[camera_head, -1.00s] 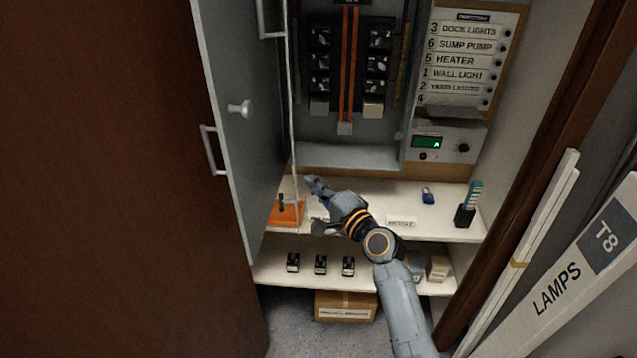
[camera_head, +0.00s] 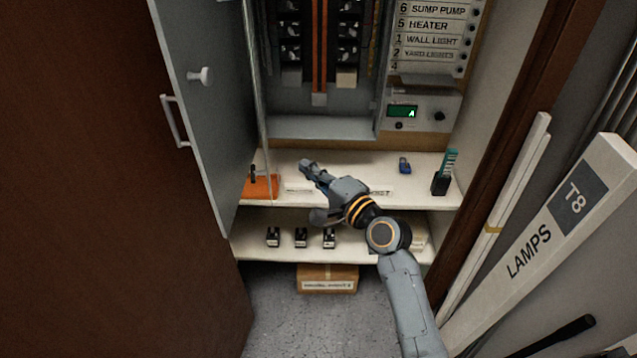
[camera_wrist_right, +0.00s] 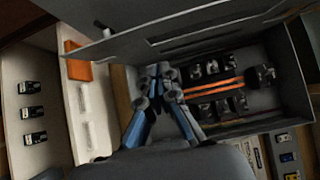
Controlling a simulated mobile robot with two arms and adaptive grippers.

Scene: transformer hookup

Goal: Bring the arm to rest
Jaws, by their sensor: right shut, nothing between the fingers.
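My right gripper (camera_head: 308,172) is shut and empty. In the head view it reaches up and left from the lower right, in front of the upper white shelf (camera_head: 375,172) of the cabinet. In the right wrist view the closed fingers (camera_wrist_right: 160,82) point toward the open panel box, with nothing between them. My right arm hides part of both shelves. My left gripper is in neither view.
The grey panel door (camera_head: 205,110) stands open on the left. The breaker panel (camera_head: 318,60) is above the shelf. An orange block (camera_head: 262,187), blue padlock (camera_head: 404,165) and black holder (camera_head: 441,184) sit on the shelf. Several black breakers (camera_head: 301,237) are below. A lamps box (camera_head: 545,250) leans right.

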